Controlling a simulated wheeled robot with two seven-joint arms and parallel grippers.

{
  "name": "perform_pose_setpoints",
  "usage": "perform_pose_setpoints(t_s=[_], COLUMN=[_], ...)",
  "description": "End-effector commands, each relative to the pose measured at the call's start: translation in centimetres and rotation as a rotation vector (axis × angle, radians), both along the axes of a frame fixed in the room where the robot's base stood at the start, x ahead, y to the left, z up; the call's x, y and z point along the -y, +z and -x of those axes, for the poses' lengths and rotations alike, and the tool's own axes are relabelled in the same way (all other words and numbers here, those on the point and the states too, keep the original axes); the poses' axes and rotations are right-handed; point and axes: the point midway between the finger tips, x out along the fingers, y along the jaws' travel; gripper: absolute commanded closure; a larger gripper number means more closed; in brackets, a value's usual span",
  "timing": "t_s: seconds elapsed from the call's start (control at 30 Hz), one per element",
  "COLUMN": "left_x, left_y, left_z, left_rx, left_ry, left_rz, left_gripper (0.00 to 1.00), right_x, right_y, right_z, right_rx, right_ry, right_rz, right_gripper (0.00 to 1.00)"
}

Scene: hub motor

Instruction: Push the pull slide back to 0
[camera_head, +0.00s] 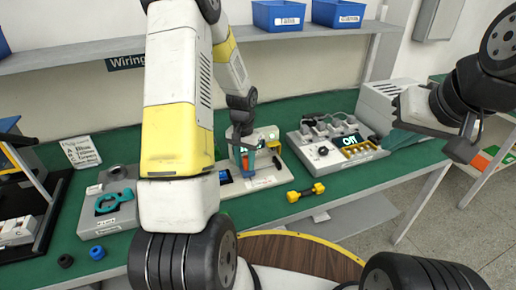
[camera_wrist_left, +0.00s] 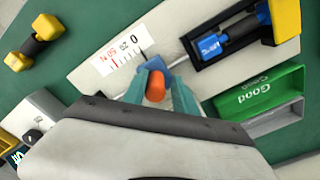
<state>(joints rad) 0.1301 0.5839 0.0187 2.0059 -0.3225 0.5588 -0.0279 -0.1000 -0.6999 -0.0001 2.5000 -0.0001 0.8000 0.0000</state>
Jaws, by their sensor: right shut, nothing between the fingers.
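The pull slide (camera_wrist_left: 155,67) is a blue block with an orange knob, in the left wrist view, below a white scale (camera_wrist_left: 120,50) marked 0, 25 and 50 N. It sits close to the 0 end. My left gripper (camera_wrist_left: 157,82) has its teal fingers on both sides of the slide, with the orange knob between them. In the head view my left gripper (camera_head: 244,148) is over the white tester panel (camera_head: 262,180), and orange and blue parts show below it. My right gripper (camera_head: 402,138) is shut and empty above the right of the table.
A yellow-and-black dumbbell-shaped part (camera_head: 305,192) lies near the table's front edge. A device with a lit display (camera_head: 340,145) stands to the right.

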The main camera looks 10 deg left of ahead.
Motion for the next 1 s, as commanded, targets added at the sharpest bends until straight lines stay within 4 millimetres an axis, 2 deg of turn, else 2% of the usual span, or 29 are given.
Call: perform_pose_setpoints(t_s=[0.4,0.47,0.8,1.0], left_x=[0.2,0.2,0.1,0.1], left_y=[0.3,0.9,6.4,7.7], left_z=[-0.1,-0.1,-0.1,0.0], left_rx=[0.003,0.003,0.004,0.000], left_ry=[-0.002,-0.003,-0.002,-0.001], left_rz=[0.003,0.002,0.001,0.002], left_gripper=[0.55,0.55,0.55,0.55], right_x=[0.0,0.0,0.0,0.0], right_y=[0.0,0.0,0.0,0.0], right_z=[0.0,0.0,0.0,0.0], right_rx=[0.000,0.000,0.000,0.000], right_ry=[0.000,0.000,0.000,0.000], right_rz=[0.000,0.000,0.000,0.000], right_gripper=[1.00,1.00,1.00,1.00])
